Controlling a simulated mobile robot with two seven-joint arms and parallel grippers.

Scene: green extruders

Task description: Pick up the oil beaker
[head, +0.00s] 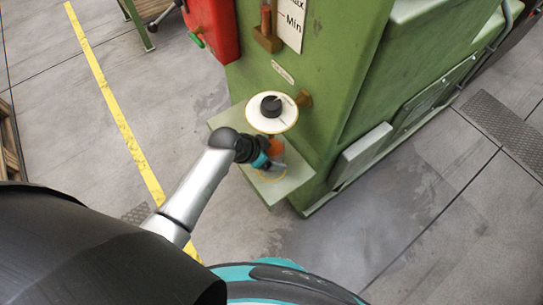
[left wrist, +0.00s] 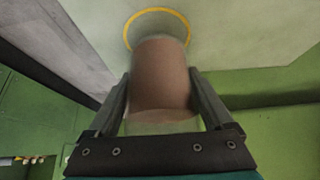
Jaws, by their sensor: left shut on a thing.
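The oil beaker (left wrist: 162,78) is a clear vessel with brownish-orange contents. In the left wrist view it sits between the two fingers of my left gripper (left wrist: 163,95), which is shut on it. A yellow ring (left wrist: 183,22) on the pale surface shows just beyond the beaker; I cannot tell if the beaker touches that surface. In the head view the beaker (head: 276,148) is by the green shelf (head: 290,184), below the white dial, partly hidden by my left gripper (head: 271,162). My right gripper is not in view.
A white dial with a black knob (head: 271,107) juts out above the shelf, close to my left gripper. The green machine (head: 300,90) stands behind, with a red box (head: 213,28) at its upper left. Open floor (head: 180,110) lies left, with a yellow line (head: 112,104).

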